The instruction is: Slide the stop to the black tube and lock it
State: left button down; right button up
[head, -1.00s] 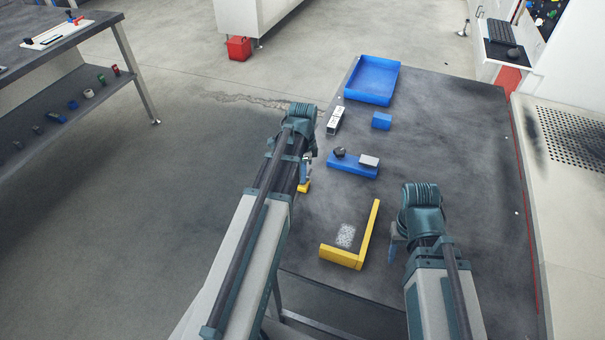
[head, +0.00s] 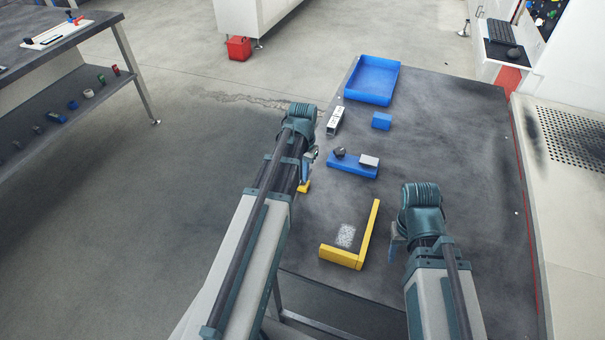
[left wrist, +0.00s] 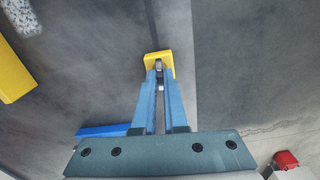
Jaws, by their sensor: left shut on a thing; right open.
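I cannot tell whether that piece is part of the block. A blue block (head: 352,168) carries a dark rounded piece (head: 339,153) and a light grey plate (head: 369,161). I cannot make out for sure which thing is the stop or the black tube. My right gripper (head: 393,252) is open, beside the yellow L-shaped bar.
The yellow L-shaped bar (head: 367,235) lies near a speckled patch (head: 346,235). A blue tray (head: 372,80), a small blue block (head: 382,121) and a white-and-black piece (head: 335,121) are farther back. The table's right side (head: 450,150) is clear. A red bin (head: 239,48) stands on the floor.

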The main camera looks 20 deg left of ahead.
pick_arm(q)
jog(key=n, duration=0.6)
jog(key=shift+n, duration=0.4)
dwell(0.4)
jog(key=c, duration=1)
grip_release()
jog(key=shift+o, duration=0.2)
pick_arm(e)
jog(key=shift+r, duration=0.1)
pick_arm(q)
notch_tip(320, 180, up, 14)
jog(key=p, duration=1.3)
jog(key=shift+p, duration=0.4)
pick_arm(e)
notch_tip(320, 180, up, 14)
pick_arm(q)
jog(key=shift+f, duration=0.1)
pick_arm(e)
jog(key=shift+f, duration=0.2)
